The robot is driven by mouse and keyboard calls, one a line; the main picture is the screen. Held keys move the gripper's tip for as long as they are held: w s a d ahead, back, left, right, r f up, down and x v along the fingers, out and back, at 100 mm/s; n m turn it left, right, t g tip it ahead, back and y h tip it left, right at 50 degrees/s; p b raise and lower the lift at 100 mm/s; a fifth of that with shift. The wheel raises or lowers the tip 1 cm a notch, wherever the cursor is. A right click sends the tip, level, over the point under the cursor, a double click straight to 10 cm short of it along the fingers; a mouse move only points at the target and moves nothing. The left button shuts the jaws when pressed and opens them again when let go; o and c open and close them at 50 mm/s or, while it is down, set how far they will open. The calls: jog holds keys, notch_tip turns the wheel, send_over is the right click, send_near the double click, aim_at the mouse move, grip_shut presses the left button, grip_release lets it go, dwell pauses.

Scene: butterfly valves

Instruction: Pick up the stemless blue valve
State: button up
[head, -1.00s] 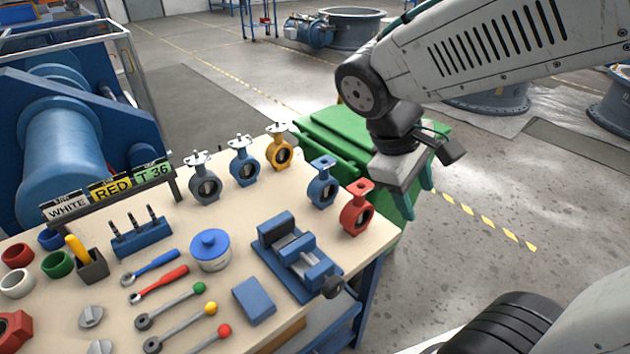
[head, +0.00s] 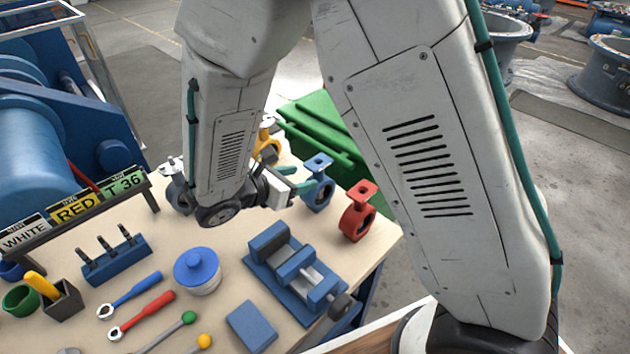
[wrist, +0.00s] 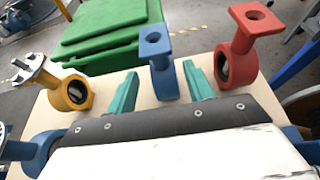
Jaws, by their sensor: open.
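The stemless blue valve (head: 319,190), with a flat square top flange and no stem, stands upright near the table's far right edge. In the wrist view the blue valve (wrist: 157,52) is centred ahead, edge-on. My gripper (head: 298,181) is open and sits just left of it in the head view. In the wrist view the teal fingers of my gripper (wrist: 160,69) lie on either side of the valve's line, with gaps to both. I cannot tell how far the valve reaches between them.
A red valve (head: 357,212) stands close on the right. A yellow valve (wrist: 70,90) with a stem stands on the left, and a stemmed blue valve (wrist: 32,150) is nearer. My arm hides part of that row. A vise (head: 297,270) sits in front; a green bin (head: 322,128) is behind the table.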

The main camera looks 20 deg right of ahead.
jog(key=shift+x, duration=3.8)
jog(key=shift+a, duration=0.1)
grip_shut()
